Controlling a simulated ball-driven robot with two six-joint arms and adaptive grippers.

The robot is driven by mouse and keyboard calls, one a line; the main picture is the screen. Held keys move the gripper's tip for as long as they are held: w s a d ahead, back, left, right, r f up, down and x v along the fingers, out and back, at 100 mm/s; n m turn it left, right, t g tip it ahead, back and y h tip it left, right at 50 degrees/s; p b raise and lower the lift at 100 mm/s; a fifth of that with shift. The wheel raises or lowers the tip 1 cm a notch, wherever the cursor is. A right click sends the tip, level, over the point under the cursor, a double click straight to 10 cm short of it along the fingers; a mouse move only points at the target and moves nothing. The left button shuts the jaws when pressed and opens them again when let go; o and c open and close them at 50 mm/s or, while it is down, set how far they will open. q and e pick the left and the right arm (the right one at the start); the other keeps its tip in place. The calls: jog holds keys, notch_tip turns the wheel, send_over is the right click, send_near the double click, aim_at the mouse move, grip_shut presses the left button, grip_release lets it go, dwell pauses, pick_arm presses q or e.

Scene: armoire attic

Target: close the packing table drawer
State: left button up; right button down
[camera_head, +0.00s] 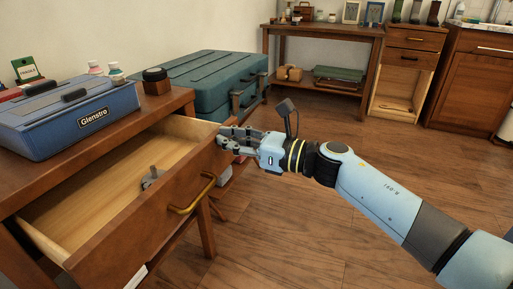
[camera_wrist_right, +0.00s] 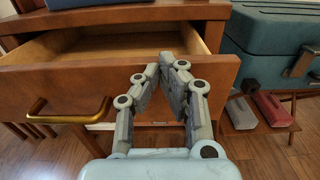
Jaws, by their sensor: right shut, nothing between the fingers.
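The packing table drawer (camera_head: 139,226) is pulled well out of the wooden packing table (camera_head: 178,101), with its pale inside showing. A small grey object (camera_head: 152,178) lies in it. The brass handle (camera_head: 196,196) is on the drawer front and also shows at left in the right wrist view (camera_wrist_right: 68,119). My right gripper (camera_head: 224,137) is shut and empty, by the far right end of the drawer front. In the right wrist view its fingertips (camera_wrist_right: 166,62) overlap the upper drawer front (camera_wrist_right: 80,84), right of the handle; I cannot tell whether they touch. My left gripper is not in view.
A blue Glenstro toolbox (camera_head: 70,118) and a dark round-topped item (camera_head: 156,80) stand on the tabletop. A large teal case (camera_head: 205,75) is behind the table. Red and grey boxes (camera_wrist_right: 272,108) lie lower right of the drawer. Wooden floor to the right is open.

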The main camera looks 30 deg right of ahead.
jog(key=b+x, duration=0.1)
jog(key=x, duration=0.9)
jog(key=shift+w+a+f+b, duration=0.1)
jog(key=shift+b, duration=0.25)
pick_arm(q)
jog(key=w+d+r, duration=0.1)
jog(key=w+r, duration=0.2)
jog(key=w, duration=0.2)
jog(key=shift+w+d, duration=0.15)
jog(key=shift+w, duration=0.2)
pick_arm(e)
jog(key=shift+x, duration=0.85)
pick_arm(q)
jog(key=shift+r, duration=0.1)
